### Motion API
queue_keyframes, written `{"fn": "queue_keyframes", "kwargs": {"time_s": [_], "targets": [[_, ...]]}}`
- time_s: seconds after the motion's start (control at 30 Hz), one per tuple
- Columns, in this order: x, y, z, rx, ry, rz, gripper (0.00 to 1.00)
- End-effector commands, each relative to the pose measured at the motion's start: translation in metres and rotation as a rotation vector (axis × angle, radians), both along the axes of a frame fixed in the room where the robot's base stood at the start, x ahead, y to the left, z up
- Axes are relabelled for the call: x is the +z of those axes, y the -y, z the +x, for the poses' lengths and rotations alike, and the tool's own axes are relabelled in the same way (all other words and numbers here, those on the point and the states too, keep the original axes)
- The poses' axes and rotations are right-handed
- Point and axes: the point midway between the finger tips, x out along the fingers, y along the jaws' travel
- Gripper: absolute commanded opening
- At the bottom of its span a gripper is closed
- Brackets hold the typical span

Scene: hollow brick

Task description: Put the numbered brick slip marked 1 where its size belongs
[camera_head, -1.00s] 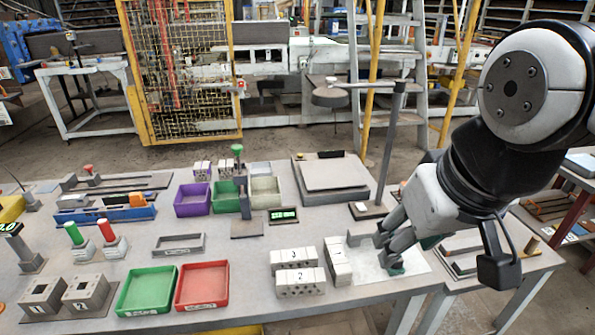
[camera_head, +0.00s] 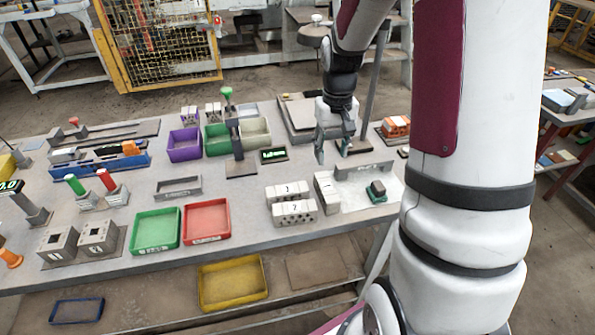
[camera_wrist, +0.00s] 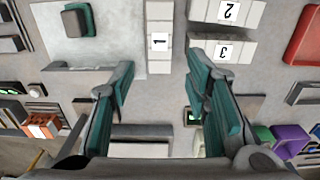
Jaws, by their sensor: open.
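The brick slip marked 1 (camera_head: 325,193) is a pale block lying on the table, left of a white plate (camera_head: 350,203). In the wrist view slip 1 (camera_wrist: 158,38) lies ahead of the fingertips, roughly in line with the gap between them. Slip 3 (camera_head: 287,191) and slip 2 (camera_head: 295,212) lie side by side to its left. My gripper (camera_head: 335,152) is open and empty above the table, behind slip 1. Its green-padded fingers also show in the wrist view (camera_wrist: 160,72). Two grey blocks with square holes (camera_head: 78,240) stand at the front left; their marks are hard to read.
A small dark-and-green block (camera_head: 377,191) and a grey bracket (camera_head: 363,171) are on or beside the plate. Green (camera_head: 156,248) and red trays (camera_head: 228,231) sit left of the slips. A post (camera_head: 234,135) and a tall stand (camera_head: 376,90) rise behind. Bare tabletop lies behind the slips.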

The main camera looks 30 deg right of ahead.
Motion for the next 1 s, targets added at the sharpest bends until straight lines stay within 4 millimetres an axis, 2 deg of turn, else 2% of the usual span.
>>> {"fn": "queue_keyframes", "kwargs": {"time_s": [0.1,0.27,0.6,0.87,1.0], "targets": [[-0.014,0.008,0.0,-0.011,-0.015,0.009,0.43],[-0.029,0.01,0.0,-0.014,-0.021,0.013,0.43],[-0.089,0.01,0.0,-0.013,-0.02,0.012,0.43],[-0.106,0.01,0.0,-0.014,-0.019,0.012,0.43],[-0.121,0.01,-0.001,-0.014,-0.021,0.012,0.43]]}}
